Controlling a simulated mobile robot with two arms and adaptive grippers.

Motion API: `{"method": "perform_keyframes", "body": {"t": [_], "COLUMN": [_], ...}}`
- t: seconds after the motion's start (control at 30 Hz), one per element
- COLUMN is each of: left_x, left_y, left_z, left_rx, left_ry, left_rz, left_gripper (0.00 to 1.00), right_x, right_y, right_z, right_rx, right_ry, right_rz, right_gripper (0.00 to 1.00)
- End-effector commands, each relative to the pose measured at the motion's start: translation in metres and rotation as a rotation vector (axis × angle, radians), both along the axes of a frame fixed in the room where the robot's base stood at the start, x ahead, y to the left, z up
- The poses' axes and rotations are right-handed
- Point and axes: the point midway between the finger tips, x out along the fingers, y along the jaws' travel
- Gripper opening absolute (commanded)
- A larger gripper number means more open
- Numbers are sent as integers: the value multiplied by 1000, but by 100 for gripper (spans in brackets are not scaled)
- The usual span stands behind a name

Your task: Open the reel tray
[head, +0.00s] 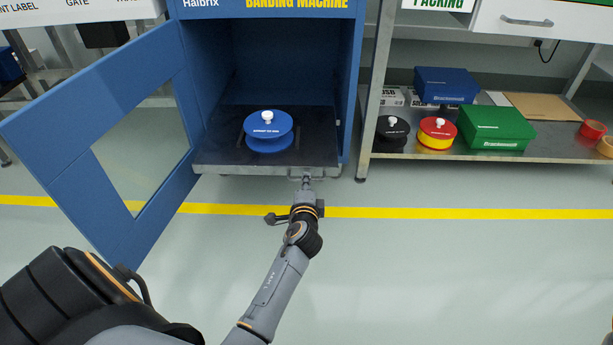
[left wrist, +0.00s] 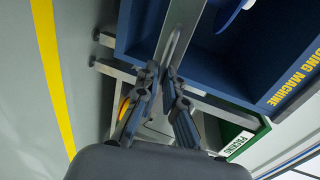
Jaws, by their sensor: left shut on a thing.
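The reel tray (head: 222,158) is a dark flat tray with a pale metal front edge, low in the blue banding machine (head: 350,80). Its front edge sticks out a little from the opening. A blue reel (head: 270,143) with a white knob sits on it. My left gripper (head: 307,182) is at the right part of the tray's front edge. In the left wrist view its fingers (left wrist: 167,78) are shut on the tray's metal handle (left wrist: 174,45). The fingertips partly hide the handle. My right gripper is not in view.
The machine's blue windowed door (head: 85,100) stands wide open at the left. A packing shelf (head: 480,149) at the right holds a black reel (head: 391,137), a red and yellow reel (head: 437,134) and boxes. The floor in front of the tray is clear, crossed by a yellow line (head: 400,213).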

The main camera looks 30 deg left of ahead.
Motion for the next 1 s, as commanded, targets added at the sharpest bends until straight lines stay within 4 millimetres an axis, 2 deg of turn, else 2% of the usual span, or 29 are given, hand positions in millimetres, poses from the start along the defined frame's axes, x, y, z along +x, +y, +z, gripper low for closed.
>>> {"method": "perform_keyframes", "body": {"t": [0.4,0.43,0.5,0.53,0.83,1.0], "left_x": [-2,-2,-2,-2,-3,-19], "left_y": [0,0,0,0,-1,-11], "left_z": [-1,-1,-1,-1,0,3], "left_rx": [0,0,0,1,0,-1], "left_ry": [3,3,2,2,1,2], "left_rz": [3,3,2,2,1,0], "left_gripper": [0,14,29,31,31,31], "right_x": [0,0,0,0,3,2], "right_y": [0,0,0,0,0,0], "right_z": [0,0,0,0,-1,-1], "right_rx": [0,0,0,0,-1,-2], "right_ry": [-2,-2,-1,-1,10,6], "right_rz": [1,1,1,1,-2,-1], "right_gripper": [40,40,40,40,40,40]}}
